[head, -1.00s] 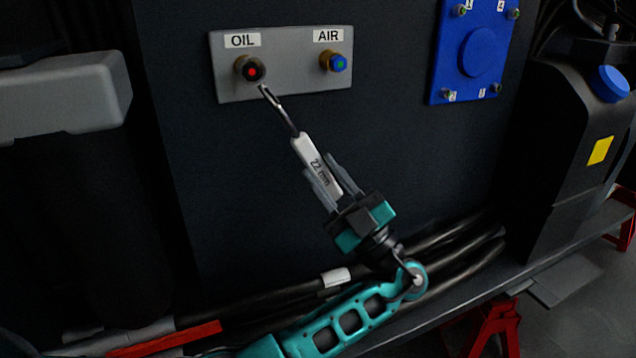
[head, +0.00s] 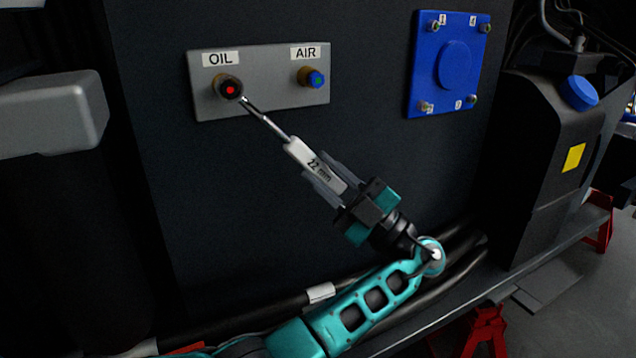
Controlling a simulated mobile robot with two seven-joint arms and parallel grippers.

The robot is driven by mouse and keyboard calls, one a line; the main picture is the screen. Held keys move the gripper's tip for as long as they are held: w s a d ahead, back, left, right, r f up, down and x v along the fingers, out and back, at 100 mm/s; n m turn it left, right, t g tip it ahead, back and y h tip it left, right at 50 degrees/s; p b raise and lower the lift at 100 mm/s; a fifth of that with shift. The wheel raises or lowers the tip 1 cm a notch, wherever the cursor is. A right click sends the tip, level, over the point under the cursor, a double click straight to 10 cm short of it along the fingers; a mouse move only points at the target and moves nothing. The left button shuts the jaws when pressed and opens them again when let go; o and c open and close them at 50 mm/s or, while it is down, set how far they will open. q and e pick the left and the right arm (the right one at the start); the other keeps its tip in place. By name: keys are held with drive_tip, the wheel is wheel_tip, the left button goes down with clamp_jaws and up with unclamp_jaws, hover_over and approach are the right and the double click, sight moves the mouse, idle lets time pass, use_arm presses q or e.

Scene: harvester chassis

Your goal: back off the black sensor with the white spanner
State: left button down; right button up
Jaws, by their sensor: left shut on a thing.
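The black sensor (head: 230,89) with a red centre sits in a brass fitting under the OIL label, on the grey plate (head: 272,99). My left gripper (head: 326,180) is shut on the white spanner (head: 316,165), marked 22 mm, at its handle. The spanner points up and left, and its metal head (head: 250,104) is at the lower right edge of the sensor. I cannot tell whether it touches the sensor or is around it. My right gripper is not in view.
A blue-capped sensor (head: 316,79) sits under the AIR label on the same plate. A blue cover plate (head: 452,64) with bolts is to the right. A black tank (head: 545,150) with a blue cap stands far right. Dark hoses (head: 270,312) run below. A grey block (head: 50,112) juts out at left.

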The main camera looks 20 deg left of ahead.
use_arm(q)
drive_tip(key=shift+w+d+r+n+g, duration=0.25)
drive_tip(key=shift+r+n+g, duration=0.15)
drive_tip(key=shift+g, duration=0.1)
